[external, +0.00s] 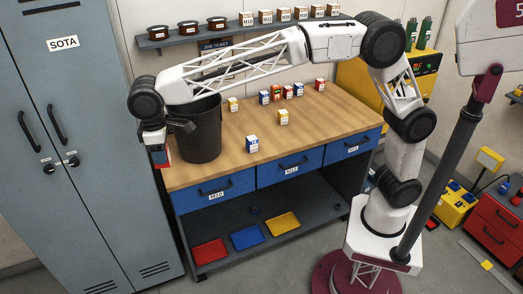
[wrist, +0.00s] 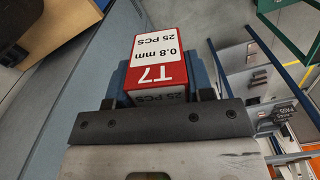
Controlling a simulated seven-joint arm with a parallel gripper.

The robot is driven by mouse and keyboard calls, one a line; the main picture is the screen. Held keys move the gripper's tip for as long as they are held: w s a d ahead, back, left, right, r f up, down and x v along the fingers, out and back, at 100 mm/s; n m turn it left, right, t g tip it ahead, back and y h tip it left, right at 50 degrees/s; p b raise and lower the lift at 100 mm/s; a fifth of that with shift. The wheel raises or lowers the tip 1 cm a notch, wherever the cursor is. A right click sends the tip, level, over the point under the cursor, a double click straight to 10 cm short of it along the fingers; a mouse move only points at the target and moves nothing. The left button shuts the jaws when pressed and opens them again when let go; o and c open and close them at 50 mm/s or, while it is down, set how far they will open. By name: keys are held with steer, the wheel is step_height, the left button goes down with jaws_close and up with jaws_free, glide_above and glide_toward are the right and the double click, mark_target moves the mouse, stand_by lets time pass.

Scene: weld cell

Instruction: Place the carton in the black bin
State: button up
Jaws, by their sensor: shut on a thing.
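My gripper (external: 157,150) is at the left end of the workbench, just left of the black bin (external: 200,140). It is shut on a red and white carton (wrist: 159,62) marked T7, 0.8 mm, 25 PCS, seen between the jaws in the wrist view. In the external view only a small red part of this carton shows below my gripper. The carton is outside the bin, lower than its rim. The black bin stands upright on the wooden top, its rim partly behind my arm. The bin's inside is mostly hidden.
Several small cartons, blue, yellow and red, stand on the wooden bench top (external: 222,163), one blue carton (external: 252,144) near the front. A grey locker (external: 70,130) is close on the left. A wall shelf (external: 235,37) with reels and boxes runs behind my arm.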

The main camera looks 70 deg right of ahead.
steer(key=w+d+m, duration=0.2)
steer(key=w+d, duration=0.4)
steer(key=d, duration=0.8)
steer(key=w+d+m, duration=0.2)
steer(key=w+d, duration=0.4)
steer(key=d, duration=0.8)
steer(key=w+d+m, duration=0.2)
steer(key=w+d, duration=0.4)
steer(key=d, duration=0.8)
step_height(320, 180, down, 11)
steer(key=shift+a, duration=0.35)
steer(key=shift+f, duration=0.15)
step_height(320, 180, down, 13)
steer(key=shift+r, duration=0.2)
steer(key=shift+f, duration=2.55)
steer(key=shift+f, duration=0.1)
